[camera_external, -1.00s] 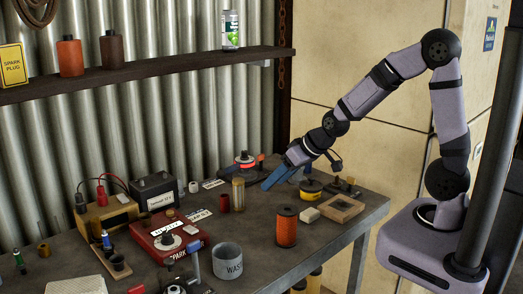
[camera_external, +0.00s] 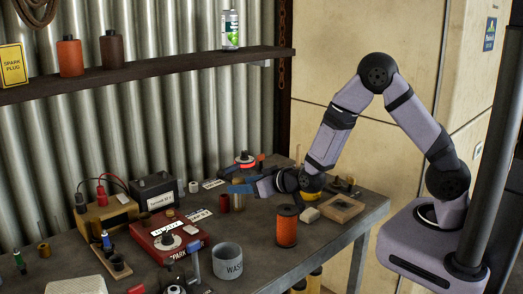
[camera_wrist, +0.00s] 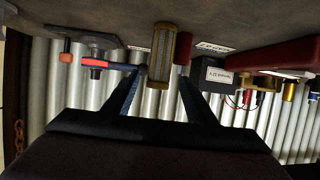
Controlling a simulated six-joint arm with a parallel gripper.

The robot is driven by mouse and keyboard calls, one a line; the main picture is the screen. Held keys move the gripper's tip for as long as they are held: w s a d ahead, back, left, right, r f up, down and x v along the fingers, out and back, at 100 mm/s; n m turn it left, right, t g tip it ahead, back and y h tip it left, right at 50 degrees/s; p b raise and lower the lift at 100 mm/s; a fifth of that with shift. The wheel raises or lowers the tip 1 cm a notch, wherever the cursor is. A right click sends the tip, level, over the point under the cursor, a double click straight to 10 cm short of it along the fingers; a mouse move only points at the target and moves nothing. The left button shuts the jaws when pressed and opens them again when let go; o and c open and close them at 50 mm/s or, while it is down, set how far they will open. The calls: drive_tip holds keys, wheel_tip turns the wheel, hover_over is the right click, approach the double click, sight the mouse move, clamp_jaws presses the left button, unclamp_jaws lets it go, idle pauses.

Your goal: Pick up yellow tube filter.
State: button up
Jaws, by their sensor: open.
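The yellow tube filter (camera_external: 238,203) stands upright on the workbench. In the external view my gripper (camera_external: 240,185) covers its upper part. In the wrist view, where the bench lies at the top, the filter (camera_wrist: 161,57) is a yellow ribbed cylinder between the two blue fingers. My gripper (camera_wrist: 161,78) is open, held low and roughly level at the filter. A gap shows on each side, and I cannot tell whether either finger touches it.
A small dark red cylinder (camera_external: 224,203) stands just left of the filter. An orange spool (camera_external: 287,227) is in front to the right. A red box (camera_external: 170,236) and a waste cup (camera_external: 227,261) are nearer the front. A black battery box (camera_wrist: 215,77) shows in the wrist view.

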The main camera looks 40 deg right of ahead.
drive_tip(key=shift+p+x, duration=0.3)
drive_tip(key=shift+x, duration=0.65)
drive_tip(key=shift+p+x, duration=1.15)
drive_tip(key=shift+x, duration=1.4)
drive_tip(key=shift+d, duration=0.1)
drive_tip(key=c, duration=1.1)
drive_tip(key=shift+r, duration=0.1)
